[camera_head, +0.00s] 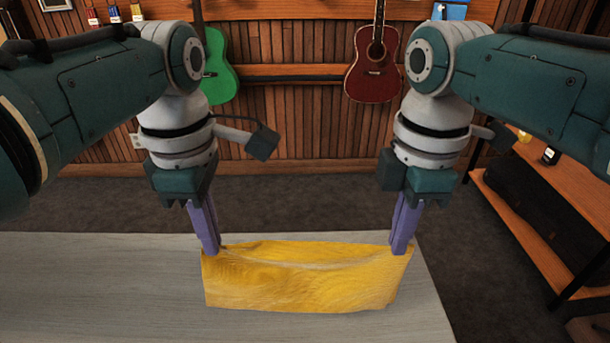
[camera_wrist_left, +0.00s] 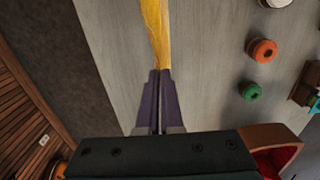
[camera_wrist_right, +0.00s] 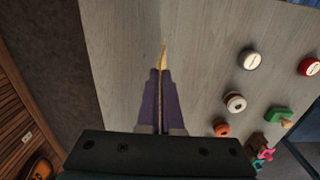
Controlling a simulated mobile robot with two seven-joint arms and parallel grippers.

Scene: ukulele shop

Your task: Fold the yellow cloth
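The yellow cloth (camera_head: 300,285) hangs between my two grippers over the grey table (camera_head: 110,285), its upper edge sagging a little in the middle. My left gripper (camera_head: 215,250) is shut on the cloth's upper left corner. In the left wrist view the cloth (camera_wrist_left: 156,30) runs forward from the closed purple fingers (camera_wrist_left: 159,85). My right gripper (camera_head: 398,250) is shut on the upper right corner. In the right wrist view only a thin strip of cloth (camera_wrist_right: 163,60) shows at the fingers (camera_wrist_right: 161,85). I cannot tell whether the lower edge touches the table.
Orange (camera_wrist_left: 263,50) and green (camera_wrist_left: 250,91) round items lie on the table in the left wrist view. White (camera_wrist_right: 249,60) and red (camera_wrist_right: 309,66) ones show in the right wrist view. A wooden shelf (camera_head: 540,250) stands at right. The table's left part is clear.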

